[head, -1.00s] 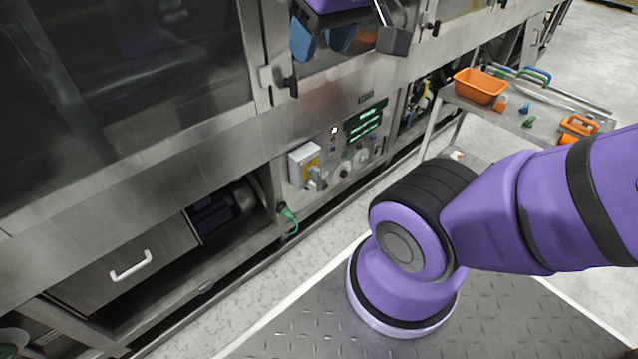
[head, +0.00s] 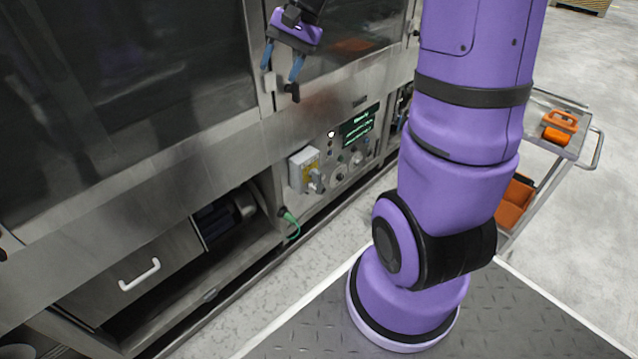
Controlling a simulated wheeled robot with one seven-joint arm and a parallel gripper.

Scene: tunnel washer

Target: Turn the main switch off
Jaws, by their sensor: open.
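The main switch (head: 304,170) is a light grey box with a yellow plate and a grey handle, low on the steel machine front. It is left of the control panel. The handle's exact setting is too small to tell. My gripper (head: 283,72) is at the top of the head view, pointing down. Its two blue fingers are apart with nothing between them. It is above the switch in the picture, in front of the machine's door frame, and not touching the switch.
A lit green display (head: 361,126) and dials sit right of the switch. A green plug and cable (head: 289,219) hang below it. Dark door latches (head: 292,92) project from the frame near my gripper. A cart (head: 584,150) with orange items stands at right, partly behind my arm.

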